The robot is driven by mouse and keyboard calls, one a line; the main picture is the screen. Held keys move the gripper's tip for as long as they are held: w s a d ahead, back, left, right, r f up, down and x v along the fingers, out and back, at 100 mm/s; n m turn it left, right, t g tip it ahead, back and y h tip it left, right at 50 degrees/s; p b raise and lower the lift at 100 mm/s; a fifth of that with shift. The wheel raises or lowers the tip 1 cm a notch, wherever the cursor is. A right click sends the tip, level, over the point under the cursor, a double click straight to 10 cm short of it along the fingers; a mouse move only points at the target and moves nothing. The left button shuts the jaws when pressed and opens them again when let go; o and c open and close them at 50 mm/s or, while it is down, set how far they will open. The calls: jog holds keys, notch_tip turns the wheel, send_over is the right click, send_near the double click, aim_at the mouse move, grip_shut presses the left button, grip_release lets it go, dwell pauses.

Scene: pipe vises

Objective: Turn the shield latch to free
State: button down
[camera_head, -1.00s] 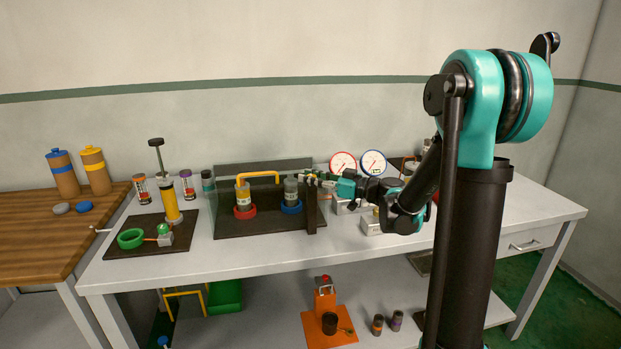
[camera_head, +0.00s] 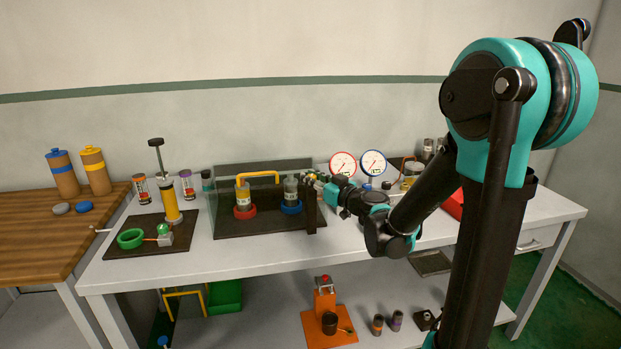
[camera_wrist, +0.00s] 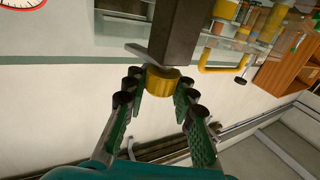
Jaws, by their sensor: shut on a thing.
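The shield latch shows in the wrist view as a yellow round knob (camera_wrist: 162,80) with a flat grey bar beside it, on a dark post (camera_wrist: 173,35). My gripper (camera_wrist: 158,88) has its green fingers on both sides of the knob and is shut on it. In the head view my gripper (camera_head: 322,184) is at the top of the dark post (camera_head: 311,209), at the right end of the shield. The clear shield (camera_head: 222,200) has a yellow handle (camera_head: 263,174). The latch is hidden by my gripper in the head view.
Behind the shield stand two vials in a red ring (camera_head: 245,212) and a blue ring (camera_head: 291,208). Two round gauges (camera_head: 343,164) (camera_head: 373,163) stand behind my wrist. A dark tray (camera_head: 150,240) with a green ring is to the left. The bench front is clear.

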jog(key=m+t+h, duration=0.2)
jog(key=m+h, duration=0.1)
jog(key=h, duration=0.1)
jog(key=m+t+h, duration=0.2)
jog(key=m+h, duration=0.1)
jog(key=h, duration=0.1)
jog(key=shift+a+h, duration=0.15)
jog(key=shift+h, duration=0.25)
jog(key=m+h, duration=0.3)
jog(key=h, duration=0.2)
jog(key=shift+m+t, duration=0.4)
jog(key=shift+d+m+g+h, duration=0.15)
jog(key=shift+m+g+h, duration=0.15)
jog(key=shift+m+h, duration=0.7)
jog(key=shift+d+m+g+h, duration=0.1)
jog(key=shift+m+g+h, duration=0.3)
jog(key=shift+h, duration=1)
jog(key=shift+m+h, duration=0.3)
jog(key=c, duration=1.2)
grip_release()
jog(key=v, duration=1.2)
